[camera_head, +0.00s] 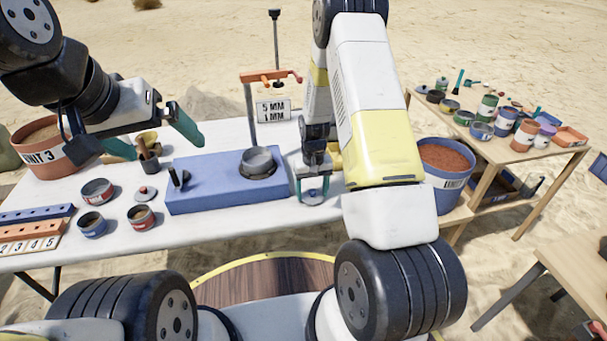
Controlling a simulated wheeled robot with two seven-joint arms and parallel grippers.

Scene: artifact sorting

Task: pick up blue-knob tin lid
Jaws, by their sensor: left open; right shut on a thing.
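The blue-knob tin lid (313,198) is a small grey disc at the right side of the blue box, low over the white table. My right gripper (313,188) points down with its green fingers shut on it. The knob is mostly hidden between the fingers, and I cannot tell whether the lid touches the table. My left gripper (153,138) is open and empty above the left part of the table. Another tin lid with a red knob (146,193) lies flat on the table, left of the blue box.
The blue box (220,195) holds a grey tin (258,161). Open tins (97,191) stand at the left near a numbered rack (30,236). A blue bucket (447,165) of reddish soil stands right of my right arm. An orange-topped stand (252,95) rises behind the box.

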